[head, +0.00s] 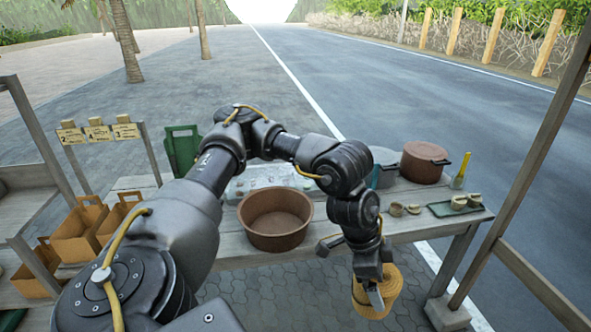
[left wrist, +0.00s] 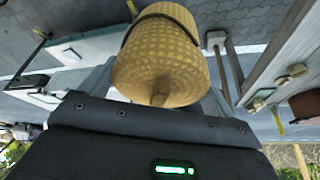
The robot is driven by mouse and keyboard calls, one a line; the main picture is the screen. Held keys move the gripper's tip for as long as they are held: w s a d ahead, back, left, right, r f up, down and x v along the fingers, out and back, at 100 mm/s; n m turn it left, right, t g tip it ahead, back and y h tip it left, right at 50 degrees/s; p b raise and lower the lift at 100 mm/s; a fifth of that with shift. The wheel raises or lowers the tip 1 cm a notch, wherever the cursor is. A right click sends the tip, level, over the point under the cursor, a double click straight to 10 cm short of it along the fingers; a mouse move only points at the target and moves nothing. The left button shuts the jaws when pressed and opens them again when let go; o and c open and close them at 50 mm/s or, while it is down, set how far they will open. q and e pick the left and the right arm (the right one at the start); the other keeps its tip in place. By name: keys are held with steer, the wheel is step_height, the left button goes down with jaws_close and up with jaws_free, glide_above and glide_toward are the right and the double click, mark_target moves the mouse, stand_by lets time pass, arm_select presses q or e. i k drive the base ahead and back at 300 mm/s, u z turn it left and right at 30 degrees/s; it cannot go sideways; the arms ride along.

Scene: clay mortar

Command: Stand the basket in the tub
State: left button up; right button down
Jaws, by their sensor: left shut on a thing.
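The basket (head: 388,293) is yellow, woven and rounded. In the head view it hangs from my left gripper (head: 374,290), in front of the table's front edge and over the paving. It also shows in the left wrist view (left wrist: 160,62), close to the gripper, with a dark band across it. My left gripper is shut on the basket; the fingers are mostly hidden. The tub (head: 275,240) is brown, round and open, and looks empty. It stands on the table to the left of the basket, apart from it. My right gripper is in neither view.
Paper bags (head: 78,232) stand at the left. A wooden post (head: 525,155) rises at the right.

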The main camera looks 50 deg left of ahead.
mark_target(267, 230)
steer(key=u, duration=0.3)
steer(key=i, duration=0.75)
steer(key=u, duration=0.65)
